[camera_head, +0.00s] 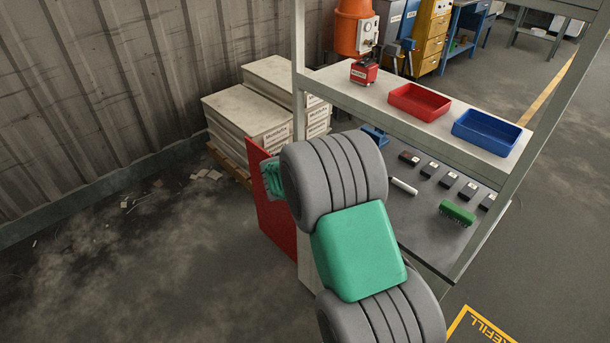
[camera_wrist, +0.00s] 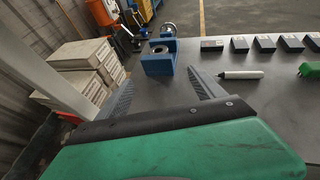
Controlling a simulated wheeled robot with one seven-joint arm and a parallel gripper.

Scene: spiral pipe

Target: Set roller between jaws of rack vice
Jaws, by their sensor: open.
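A pale cylinder (camera_head: 403,186), which looks like the roller, lies on the dark bench top; in the wrist view (camera_wrist: 238,75) it has a dark tip and lies to the right of my fingers. The blue vice (camera_head: 375,136) is partly hidden behind my arm in the head view.
Several dark blocks (camera_head: 448,180) and a green brush-like item (camera_head: 457,213) sit on the bench (camera_head: 415,215). The shelf above (camera_head: 440,130) holds a red tray (camera_head: 419,101), a blue tray (camera_head: 486,131) and a red device (camera_head: 364,72). A rack post (camera_head: 298,70) stands at left.

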